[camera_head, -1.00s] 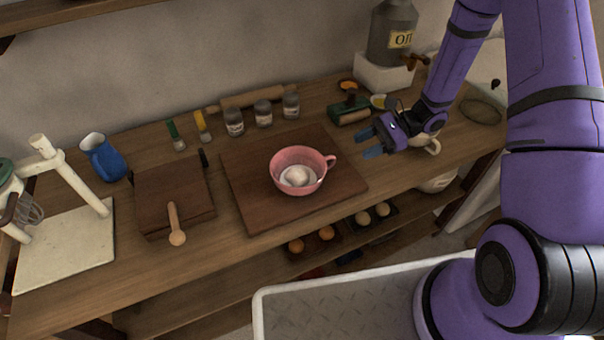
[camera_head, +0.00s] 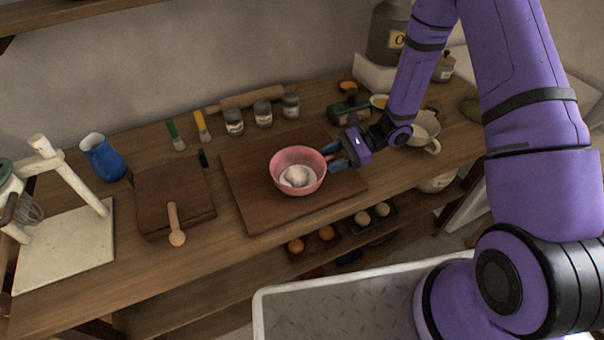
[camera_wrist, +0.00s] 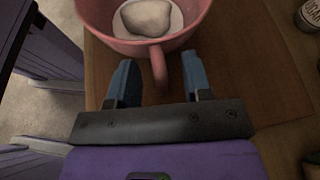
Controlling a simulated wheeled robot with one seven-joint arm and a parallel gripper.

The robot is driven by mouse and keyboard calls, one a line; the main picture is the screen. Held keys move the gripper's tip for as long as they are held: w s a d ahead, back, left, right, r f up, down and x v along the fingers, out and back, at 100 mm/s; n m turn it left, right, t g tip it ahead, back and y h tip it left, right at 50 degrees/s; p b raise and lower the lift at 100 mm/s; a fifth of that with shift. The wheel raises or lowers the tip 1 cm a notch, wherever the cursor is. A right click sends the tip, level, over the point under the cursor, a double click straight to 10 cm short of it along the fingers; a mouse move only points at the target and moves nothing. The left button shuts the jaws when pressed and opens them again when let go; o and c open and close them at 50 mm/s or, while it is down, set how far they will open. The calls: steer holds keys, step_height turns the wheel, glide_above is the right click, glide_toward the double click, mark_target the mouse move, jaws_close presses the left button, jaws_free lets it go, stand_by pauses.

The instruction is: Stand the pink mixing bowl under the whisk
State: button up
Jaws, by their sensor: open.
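The pink mixing bowl (camera_head: 297,186) stands upright on the dark wooden board, with a pale heap inside it. It also shows in the wrist view (camera_wrist: 191,21), its handle (camera_wrist: 158,70) pointing toward my gripper. My gripper (camera_head: 331,156) is open at the bowl's right side. In the wrist view my gripper (camera_wrist: 160,75) has its two blue fingers on either side of the handle, apart from it. The whisk (camera_head: 30,212) hangs at the far left, under the head of a cream stand with a pale base plate (camera_head: 62,250).
The wooden board (camera_head: 250,211) lies under the bowl. Between it and the stand are a brown box (camera_head: 165,190) with a wooden spoon (camera_head: 174,222) and a blue jug (camera_head: 103,158). A cream cup (camera_head: 427,132) is to the right.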

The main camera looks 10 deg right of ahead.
jaws_close()
steer(key=shift+r, duration=0.2)
stand_by(0.3)
